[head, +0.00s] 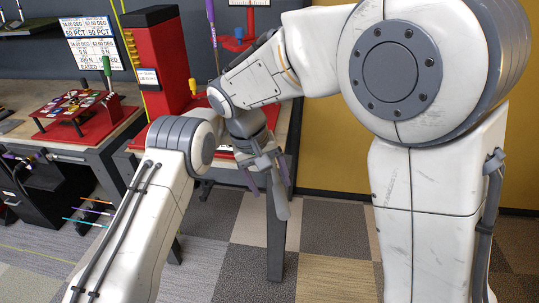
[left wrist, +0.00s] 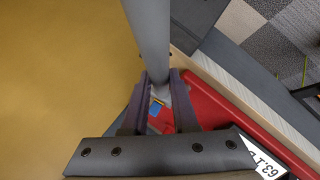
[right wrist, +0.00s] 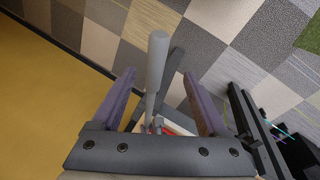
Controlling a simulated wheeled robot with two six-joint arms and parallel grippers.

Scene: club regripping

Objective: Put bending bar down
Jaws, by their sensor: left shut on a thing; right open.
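The bending bar is a plain grey rod. In the left wrist view the bar (left wrist: 150,40) stands between the fingers of my left gripper (left wrist: 160,85), which is shut on it. In the head view I cannot make out the left gripper behind the arms. My right gripper (head: 262,170) is open, with its purple fingers pointing down. The bar's lower end (head: 281,208) hangs beside it in the head view. In the right wrist view the bar (right wrist: 156,65) shows between the spread fingers of the right gripper (right wrist: 165,90); I cannot tell whether they touch.
A red machine (head: 165,60) stands on the bench behind my arms, with a purple-gripped club (head: 211,20) beside it. Another bench with a red base (head: 82,125) is at the left. A dark bench leg (head: 275,245) stands close behind the bar. The checkered floor (head: 330,230) is open.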

